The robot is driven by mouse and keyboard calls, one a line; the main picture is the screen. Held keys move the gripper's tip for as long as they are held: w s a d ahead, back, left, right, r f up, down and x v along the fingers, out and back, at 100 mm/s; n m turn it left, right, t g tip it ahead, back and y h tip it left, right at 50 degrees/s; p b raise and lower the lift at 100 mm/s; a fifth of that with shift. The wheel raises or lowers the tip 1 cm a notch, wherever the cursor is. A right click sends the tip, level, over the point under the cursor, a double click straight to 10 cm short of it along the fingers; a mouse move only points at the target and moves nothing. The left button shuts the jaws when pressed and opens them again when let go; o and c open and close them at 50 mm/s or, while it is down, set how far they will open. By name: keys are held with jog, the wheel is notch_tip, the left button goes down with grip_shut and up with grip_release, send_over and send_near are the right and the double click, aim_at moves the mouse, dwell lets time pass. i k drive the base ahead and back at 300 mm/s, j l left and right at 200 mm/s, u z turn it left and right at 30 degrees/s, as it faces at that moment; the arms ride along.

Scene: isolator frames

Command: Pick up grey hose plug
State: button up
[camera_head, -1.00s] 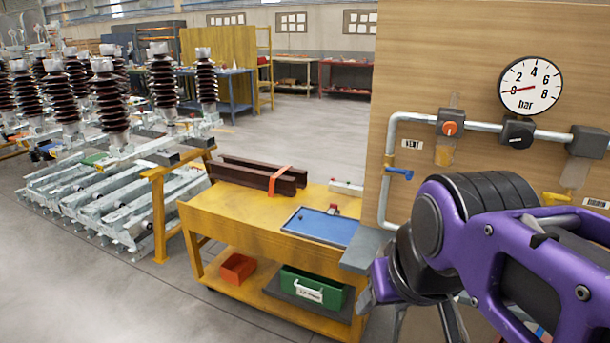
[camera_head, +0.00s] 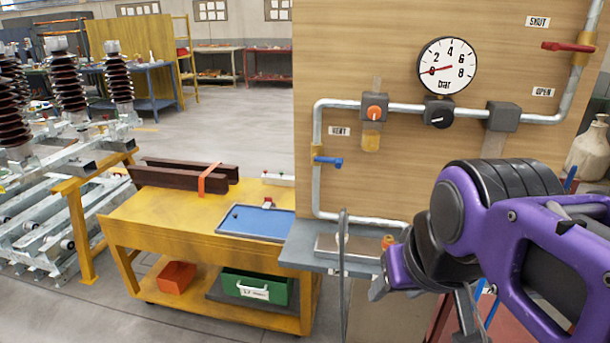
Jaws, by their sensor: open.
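I cannot make out a grey hose plug for certain. A thin grey hose-like strip (camera_head: 343,270) runs down in front of the grey shelf (camera_head: 305,254) below the pipe panel. A flat metallic box (camera_head: 352,246) lies on that shelf, with a small orange-topped item (camera_head: 388,241) at its right. My purple arm enters from the right. My gripper (camera_head: 422,298) is open in front of the shelf's right end, and its far side is partly hidden by my arm. I see nothing held in it.
A wooden panel (camera_head: 350,40) carries a pressure gauge (camera_head: 447,65), pipes and valves. A yellow cart (camera_head: 170,225) at left holds dark beams (camera_head: 175,178), a blue tray (camera_head: 250,222) and a green bin (camera_head: 262,287). Insulators (camera_head: 68,85) stand farther left. Floor at lower left is clear.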

aim_at(346, 222)
jog(key=z, duration=1.35)
jog(key=u, duration=1.35)
jog(key=i+j, duration=0.6)
jog(key=j, duration=0.2)
jog(key=u, duration=0.05)
